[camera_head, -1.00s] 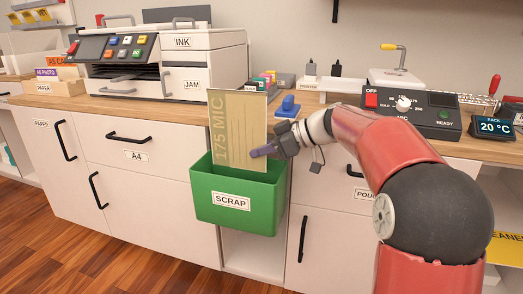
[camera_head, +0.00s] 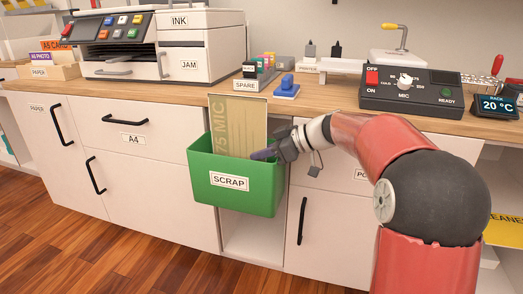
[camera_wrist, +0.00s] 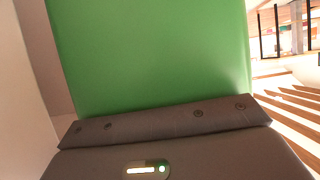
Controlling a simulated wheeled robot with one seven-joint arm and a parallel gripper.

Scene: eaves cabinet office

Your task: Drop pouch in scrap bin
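The pouch (camera_head: 238,124), a flat tan sheet with a pale border marked "175 MIC", stands upright with its lower part inside the green scrap bin (camera_head: 232,186). Its upper part rises above the rim. My gripper (camera_head: 260,154) comes in from the right, at the bin's rim, and is shut on the pouch's right edge. The far finger is hidden. In the wrist view, the bin's green wall (camera_wrist: 155,55) fills most of the picture above the dark gripper body; the fingertips and pouch do not show there.
The bin hangs at the front of the cabinets, below the wooden counter (camera_head: 330,97). On the counter are a printer (camera_head: 150,42), a blue stamp-like item (camera_head: 287,87) and a black control box (camera_head: 410,92). The floor (camera_head: 120,245) in front is clear.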

